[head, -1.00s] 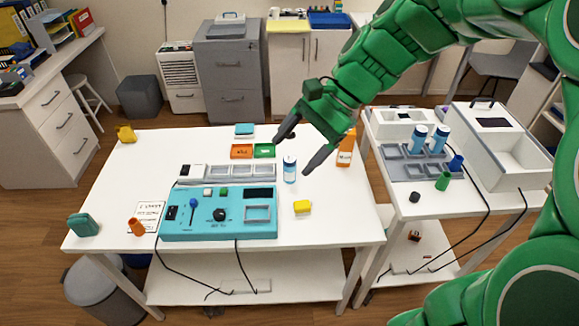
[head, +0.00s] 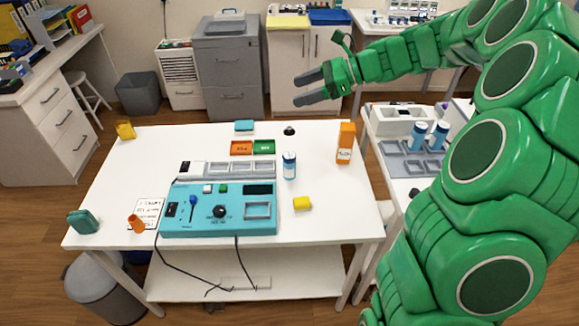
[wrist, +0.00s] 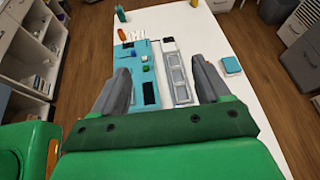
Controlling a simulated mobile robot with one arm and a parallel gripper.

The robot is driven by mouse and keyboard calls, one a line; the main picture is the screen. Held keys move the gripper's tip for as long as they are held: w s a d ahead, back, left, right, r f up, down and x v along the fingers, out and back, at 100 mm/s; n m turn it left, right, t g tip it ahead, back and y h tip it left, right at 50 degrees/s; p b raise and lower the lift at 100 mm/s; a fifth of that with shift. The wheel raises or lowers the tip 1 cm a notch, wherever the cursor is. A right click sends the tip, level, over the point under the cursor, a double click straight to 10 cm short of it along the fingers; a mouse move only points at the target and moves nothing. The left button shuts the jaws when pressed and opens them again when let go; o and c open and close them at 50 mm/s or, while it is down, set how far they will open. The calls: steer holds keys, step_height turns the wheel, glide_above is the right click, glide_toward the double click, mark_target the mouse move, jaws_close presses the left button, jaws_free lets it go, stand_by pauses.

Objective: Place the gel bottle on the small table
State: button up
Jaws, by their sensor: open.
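A white bottle with a blue cap and label (head: 289,166) stands upright on the large white table (head: 330,222). I cannot read which of these is the gel bottle. The small table (head: 400,188) is at the right, partly hidden by my arm. My gripper (head: 298,91) is open and empty, raised in front of the white cabinet and apart from both bottles. In the wrist view its fingers (wrist: 160,88) are spread above the large table, with nothing between them.
A grey rack with blue-capped bottles (head: 417,135) and a white box (head: 398,116) occupy the small table. The large table's front right is clear.

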steer(key=w+d+m, duration=0.1)
steer(key=w, duration=0.2)
glide_toward(284, 161)
steer(key=a+f, duration=0.1)
steer(key=w+a+f, duration=0.1)
steer(key=shift+a+f+t, duration=0.15)
steer(key=shift+f+t, duration=0.15)
steer(key=shift+f, duration=0.1)
steer(key=shift+x, duration=3.9)
steer(key=shift+w+f, duration=0.15)
steer(key=c, duration=1.2)
steer(key=shift+r, duration=0.45)
steer(key=r, duration=0.3)
steer(key=shift+s, duration=0.25)
steer(key=s+d+r, duration=0.1)
steer(key=s+r, duration=0.2)
steer(key=s, duration=0.1)
steer(key=s+d+r, duration=0.1)
steer(key=s+r, duration=0.2)
steer(key=s, duration=0.2)
steer(key=s+d+r, duration=0.1)
steer(key=s+r, duration=0.2)
steer(key=s, duration=0.1)
steer(key=shift+s, duration=0.15)
